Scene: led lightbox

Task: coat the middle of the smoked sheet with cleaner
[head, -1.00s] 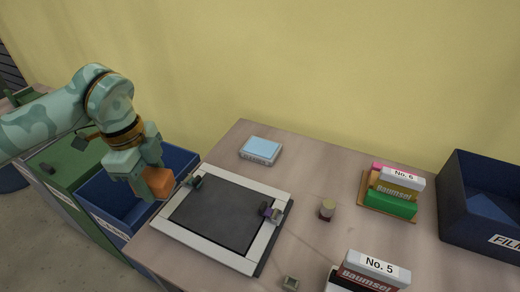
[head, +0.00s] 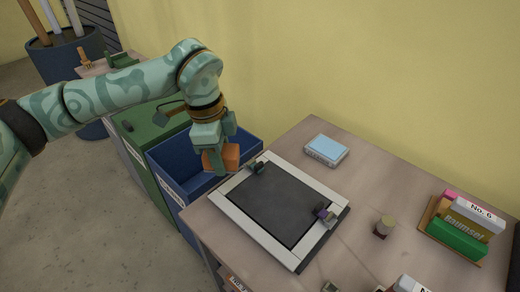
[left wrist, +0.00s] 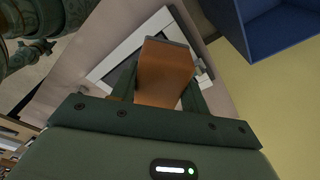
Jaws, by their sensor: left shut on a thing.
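The smoked sheet (head: 276,204) is a dark, flat panel in the white frame of the lightbox (head: 262,238) on the table. My left gripper (head: 220,166) is shut on an orange block-like thing (head: 231,156), just beyond the lightbox's left edge and above the blue bin. The left wrist view shows the orange thing (left wrist: 165,75) between the fingers, hiding part of the lightbox. My right gripper is not in view.
A blue bin (head: 171,180) stands left of the table beside a green cabinet (head: 153,137). On the table are a light blue box (head: 326,149), a small round-topped object (head: 384,226), and a stand of boxes (head: 458,240).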

